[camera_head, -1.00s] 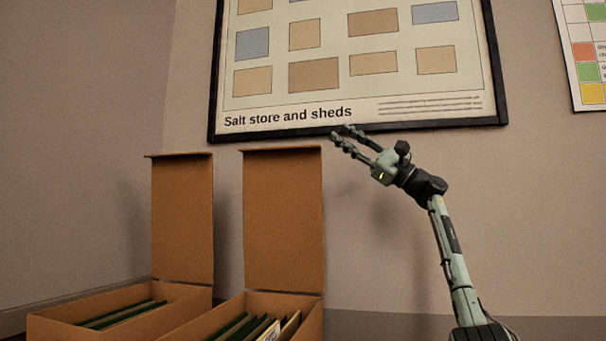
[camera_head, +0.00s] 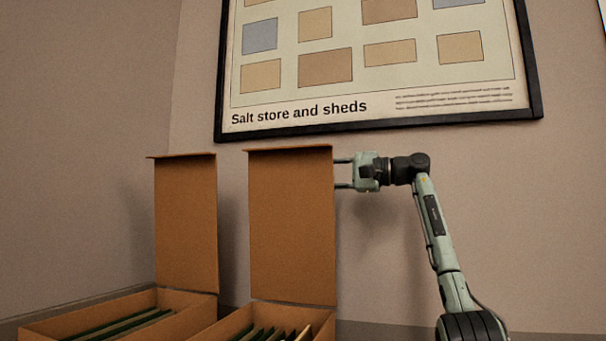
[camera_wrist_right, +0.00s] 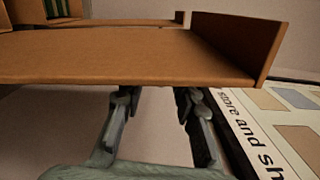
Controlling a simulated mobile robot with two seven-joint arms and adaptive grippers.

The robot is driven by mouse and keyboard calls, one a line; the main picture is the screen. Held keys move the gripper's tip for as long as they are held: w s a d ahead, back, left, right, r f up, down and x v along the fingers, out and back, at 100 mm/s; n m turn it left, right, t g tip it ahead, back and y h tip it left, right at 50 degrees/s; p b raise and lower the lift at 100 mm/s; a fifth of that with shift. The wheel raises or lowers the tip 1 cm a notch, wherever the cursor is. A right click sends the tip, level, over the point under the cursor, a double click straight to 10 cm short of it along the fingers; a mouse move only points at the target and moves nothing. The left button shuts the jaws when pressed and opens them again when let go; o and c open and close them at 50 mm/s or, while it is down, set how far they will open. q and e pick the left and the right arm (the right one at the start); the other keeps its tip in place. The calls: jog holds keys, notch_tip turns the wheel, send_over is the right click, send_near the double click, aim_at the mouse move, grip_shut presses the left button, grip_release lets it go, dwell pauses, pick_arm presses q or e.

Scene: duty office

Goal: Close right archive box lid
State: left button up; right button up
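The right archive box (camera_head: 322,325) is brown cardboard, with its lid (camera_head: 292,225) standing upright. My right gripper (camera_head: 340,174) is at the upper right edge of this lid, its two fingers apart and pointing left. In the right wrist view the lid (camera_wrist_right: 120,55) spans the upper part as a broad brown panel with a folded lip. The fingertips of my right gripper (camera_wrist_right: 157,92) reach the lid's near edge, and the lid partly hides them. I cannot tell whether they touch it. My left gripper is not in view.
The left archive box (camera_head: 50,322) stands beside it, with its own lid (camera_head: 186,225) upright. Dark green folders (camera_head: 130,325) are inside. A framed poster (camera_head: 380,125) hangs on the wall behind, just above my right gripper.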

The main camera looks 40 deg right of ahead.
jog(key=shift+x, duration=1.25)
grip_shut()
